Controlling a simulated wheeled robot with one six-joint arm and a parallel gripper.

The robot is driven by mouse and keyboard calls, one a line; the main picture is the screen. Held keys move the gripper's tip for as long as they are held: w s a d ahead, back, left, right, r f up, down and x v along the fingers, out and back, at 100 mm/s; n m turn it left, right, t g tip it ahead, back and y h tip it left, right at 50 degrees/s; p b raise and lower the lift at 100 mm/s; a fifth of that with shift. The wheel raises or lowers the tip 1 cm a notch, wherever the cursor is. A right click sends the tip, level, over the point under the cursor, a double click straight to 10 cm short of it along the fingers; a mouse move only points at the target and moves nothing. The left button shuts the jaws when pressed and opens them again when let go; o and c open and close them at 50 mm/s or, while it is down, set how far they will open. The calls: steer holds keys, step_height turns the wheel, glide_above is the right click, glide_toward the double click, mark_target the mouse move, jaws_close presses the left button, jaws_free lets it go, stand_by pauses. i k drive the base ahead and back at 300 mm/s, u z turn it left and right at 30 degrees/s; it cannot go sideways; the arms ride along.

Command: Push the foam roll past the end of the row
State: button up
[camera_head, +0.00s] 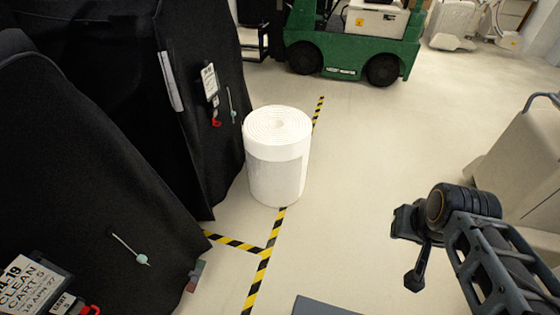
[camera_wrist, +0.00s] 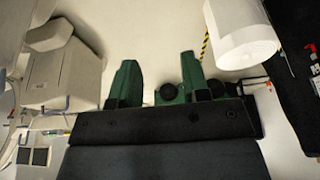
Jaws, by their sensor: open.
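The white foam roll (camera_head: 277,170) stands upright on the floor beside the row of black-covered carts, over the yellow-black floor tape. Its spiral top faces up, and a grey band wraps its side. The foam roll also shows at the upper right of the wrist view (camera_wrist: 240,38). My gripper (camera_head: 404,247) is in the air to the right of the roll, apart from it, over open floor. It is open and empty; its two fingers also show in the wrist view (camera_wrist: 158,68). The row has a near covered cart (camera_head: 90,190) and a farther covered cart (camera_head: 175,100).
A green forklift (camera_head: 345,45) stands beyond the roll at the back. A beige cabinet-like unit (camera_head: 520,160) is at the right. Striped tape (camera_head: 262,262) marks the floor along the carts. The pale floor between roll, forklift and my arm is clear.

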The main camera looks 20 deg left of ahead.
mark_target(276, 138)
steer(key=u, duration=0.05)
steer(key=k, duration=0.3)
steer(key=i, duration=1.2)
steer(key=u, duration=1.4)
steer(key=i, duration=0.95)
steer(key=u, duration=1.1)
